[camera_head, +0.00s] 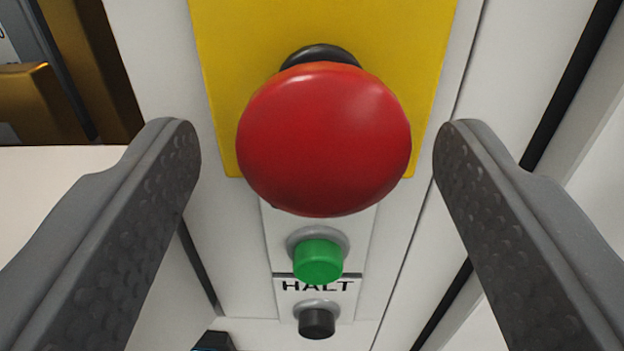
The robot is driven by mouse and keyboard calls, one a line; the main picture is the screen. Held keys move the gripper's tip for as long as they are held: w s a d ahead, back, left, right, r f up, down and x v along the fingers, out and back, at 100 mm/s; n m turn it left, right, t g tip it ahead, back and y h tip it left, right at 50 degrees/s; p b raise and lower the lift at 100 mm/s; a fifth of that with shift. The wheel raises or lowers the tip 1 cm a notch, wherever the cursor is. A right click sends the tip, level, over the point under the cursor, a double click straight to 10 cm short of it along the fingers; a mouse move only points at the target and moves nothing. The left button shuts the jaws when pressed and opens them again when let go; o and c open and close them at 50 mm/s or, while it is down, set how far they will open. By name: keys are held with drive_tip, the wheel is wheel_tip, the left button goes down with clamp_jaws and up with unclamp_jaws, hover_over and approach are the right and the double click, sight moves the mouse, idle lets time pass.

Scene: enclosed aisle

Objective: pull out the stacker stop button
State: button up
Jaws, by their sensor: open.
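The stop button is a large red mushroom head (324,140) on a yellow plate (400,40), with part of its black collar (320,55) showing above it. It fills the upper middle of the view. My gripper (317,140) is open, with one grey ridged finger to the left of the red head and one to the right. A gap shows between each fingertip and the head, so neither appears to touch it. Whether the button is pressed in or out I cannot tell.
Below the red head are a green button (318,262), a label reading HALT (318,286) and a small black button (316,322) on the white panel. Brown-gold parts (40,100) stand at the upper left. A dark groove runs along the right.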

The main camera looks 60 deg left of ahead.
drive_tip(key=shift+d, duration=0.1)
drive_tip(key=v, duration=1.3)
drive_tip(key=shift+s+d+p, duration=0.2)
drive_tip(key=shift+p, duration=0.25)
drive_tip(key=shift+f, duration=0.1)
